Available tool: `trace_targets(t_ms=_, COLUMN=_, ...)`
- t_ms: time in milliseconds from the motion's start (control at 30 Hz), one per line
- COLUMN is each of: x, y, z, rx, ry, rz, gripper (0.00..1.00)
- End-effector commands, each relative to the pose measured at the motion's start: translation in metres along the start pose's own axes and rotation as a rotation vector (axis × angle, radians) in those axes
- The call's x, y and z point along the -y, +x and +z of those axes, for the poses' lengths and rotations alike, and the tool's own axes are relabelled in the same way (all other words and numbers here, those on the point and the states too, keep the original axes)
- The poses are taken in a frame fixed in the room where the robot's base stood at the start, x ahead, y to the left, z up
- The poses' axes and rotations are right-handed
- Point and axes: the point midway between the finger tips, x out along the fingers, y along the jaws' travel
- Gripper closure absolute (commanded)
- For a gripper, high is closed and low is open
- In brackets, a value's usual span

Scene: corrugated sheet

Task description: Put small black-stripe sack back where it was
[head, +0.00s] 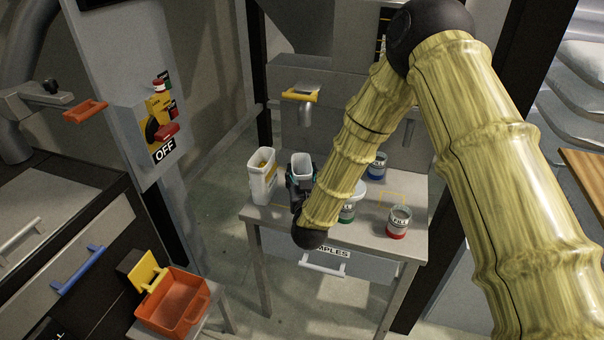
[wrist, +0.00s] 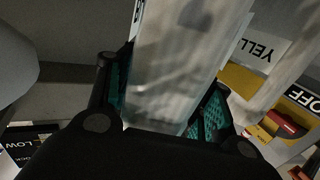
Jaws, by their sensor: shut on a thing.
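My gripper (head: 298,188) is over the left part of the small grey table and is shut on a pale, upright, open-topped container (head: 302,166). In the wrist view this pale container (wrist: 178,70) sits between the teal finger pads of my gripper (wrist: 165,108), with a dark patch near its upper end. I see no clear black stripe on it, and I cannot tell whether it touches the table. Several pale sacks (head: 580,75) are stacked at the far right; no small black-striped one can be made out among them.
A white bin with yellow contents (head: 262,178) stands close left of the held container. Paint-like cans, blue (head: 377,166), green (head: 346,213) and red (head: 398,221), stand on the grey table (head: 375,228). An orange bin (head: 178,300) is at lower left. An OFF switch panel (head: 160,125) is left.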

Motion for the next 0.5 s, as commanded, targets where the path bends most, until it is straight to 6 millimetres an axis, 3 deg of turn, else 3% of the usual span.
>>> trace_targets(t_ms=300, x=0.0000, y=0.0004, z=0.0030, rx=-0.001, ry=0.000, rz=0.000, gripper=0.84)
trace_targets(t_ms=333, x=-0.0001, y=0.0002, z=0.0022, rx=0.000, ry=0.000, rz=0.000, gripper=0.43)
trace_targets(t_ms=433, x=-0.0001, y=0.0002, z=0.0021, rx=0.000, ry=0.000, rz=0.000, gripper=0.27)
trace_targets(t_ms=500, x=-0.0001, y=0.0002, z=0.0021, rx=0.000, ry=0.000, rz=0.000, gripper=0.27)
